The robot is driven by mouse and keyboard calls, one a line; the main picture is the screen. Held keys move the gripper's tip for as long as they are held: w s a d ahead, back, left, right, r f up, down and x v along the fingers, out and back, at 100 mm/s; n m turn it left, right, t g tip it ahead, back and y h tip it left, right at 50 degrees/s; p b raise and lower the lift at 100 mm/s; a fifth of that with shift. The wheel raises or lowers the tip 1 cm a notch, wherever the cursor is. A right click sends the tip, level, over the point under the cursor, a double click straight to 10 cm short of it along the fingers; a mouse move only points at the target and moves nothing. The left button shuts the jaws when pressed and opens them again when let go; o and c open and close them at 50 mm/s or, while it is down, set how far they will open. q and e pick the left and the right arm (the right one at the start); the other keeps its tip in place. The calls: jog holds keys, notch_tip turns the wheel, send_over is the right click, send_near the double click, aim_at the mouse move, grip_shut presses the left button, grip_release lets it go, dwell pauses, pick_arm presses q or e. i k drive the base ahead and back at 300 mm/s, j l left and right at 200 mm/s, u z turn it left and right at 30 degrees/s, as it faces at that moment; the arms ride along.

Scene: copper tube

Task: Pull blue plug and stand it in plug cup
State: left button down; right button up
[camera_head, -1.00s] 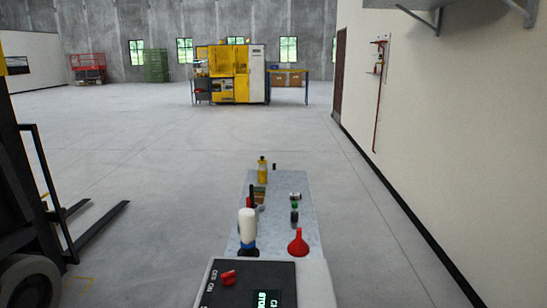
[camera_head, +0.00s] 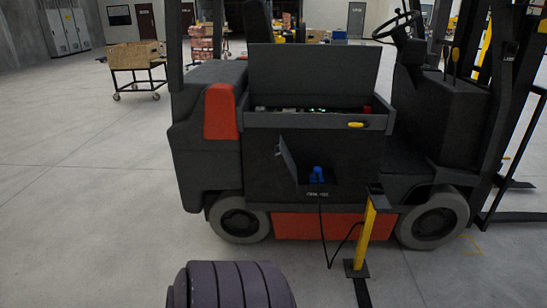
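A blue plug (camera_head: 317,173) sits in an opening low on the side of a dark forklift (camera_head: 225,155), below a raised lid. A small flap (camera_head: 287,158) hangs open at the left of the opening. A black cable (camera_head: 321,225) runs down from the plug to the floor and up to a yellow post (camera_head: 365,235) in front of the forklift. I cannot make out a plug cup for certain; a dark top piece (camera_head: 375,190) caps the post. Neither of my grippers shows.
A ribbed dark rounded object (camera_head: 230,285) fills the bottom left foreground. A cart with a cardboard box (camera_head: 134,55) stands at the back left. Grey lockers (camera_head: 67,30) line the far left wall. Fork tines extend at the right. The floor to the left is clear.

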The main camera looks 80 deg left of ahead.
aim_at(317, 170)
jog(key=u, duration=2.1)
jog(key=i+j+z, duration=0.15)
jog(key=i+j, duration=0.2)
jog(key=i, duration=0.2)
jog(key=i+j+z, duration=0.15)
jog(key=i+j, duration=0.25)
jog(key=i, duration=0.15)
jog(key=i+j+z, duration=0.15)
jog(key=i+j, duration=0.3)
jog(key=i+j+z, duration=0.2)
jog(key=i+j, duration=0.35)
jog(key=i+j+z, duration=0.15)
jog(key=i+j, duration=0.35)
jog(key=i+j+z, duration=0.15)
jog(key=i+j, duration=0.3)
jog(key=j, duration=0.3)
